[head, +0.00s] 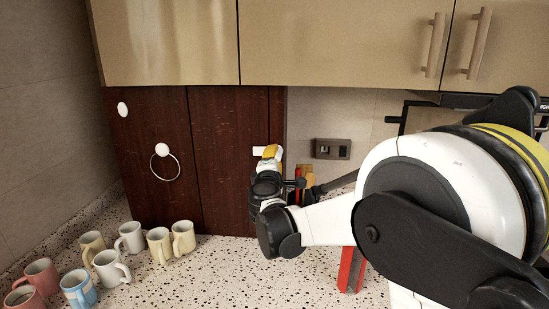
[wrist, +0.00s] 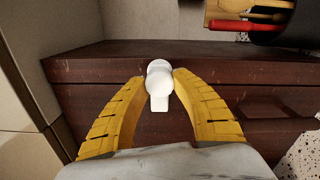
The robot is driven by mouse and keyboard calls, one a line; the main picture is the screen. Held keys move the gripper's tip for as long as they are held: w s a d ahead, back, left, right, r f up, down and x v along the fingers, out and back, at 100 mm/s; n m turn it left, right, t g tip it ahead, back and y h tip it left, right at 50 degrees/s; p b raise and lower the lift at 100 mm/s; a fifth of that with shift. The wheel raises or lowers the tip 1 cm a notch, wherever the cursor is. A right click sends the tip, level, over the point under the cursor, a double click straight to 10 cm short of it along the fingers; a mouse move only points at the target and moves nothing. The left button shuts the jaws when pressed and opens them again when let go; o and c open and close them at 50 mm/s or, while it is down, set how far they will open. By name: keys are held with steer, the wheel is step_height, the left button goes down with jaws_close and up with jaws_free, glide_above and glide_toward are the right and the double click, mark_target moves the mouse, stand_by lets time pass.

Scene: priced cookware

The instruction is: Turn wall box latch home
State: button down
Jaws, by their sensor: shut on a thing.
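The wall box (head: 222,150) is dark brown wood with two panels, under the cabinets. It fills the middle of the wrist view (wrist: 100,70). Its white latch (head: 258,151), a rounded knob with a short flat tab, is near the box's right edge. In the wrist view the latch (wrist: 159,87) sits between my yellow fingertips, its tab pointing down in the picture. My gripper (head: 270,153) is shut on the latch; it also shows in the wrist view (wrist: 159,77). In the head view my gripper partly hides the latch.
A white knob with a ring (head: 163,150) and a white disc (head: 122,109) are on the left panel. Several mugs (head: 105,265) stand on the speckled counter at left. A wall socket (head: 332,149) and a utensil holder (wrist: 285,25) are right of the box.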

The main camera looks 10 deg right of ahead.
stand_by(0.4)
steer(key=c, duration=1)
jaws_free()
steer(key=v, duration=1.2)
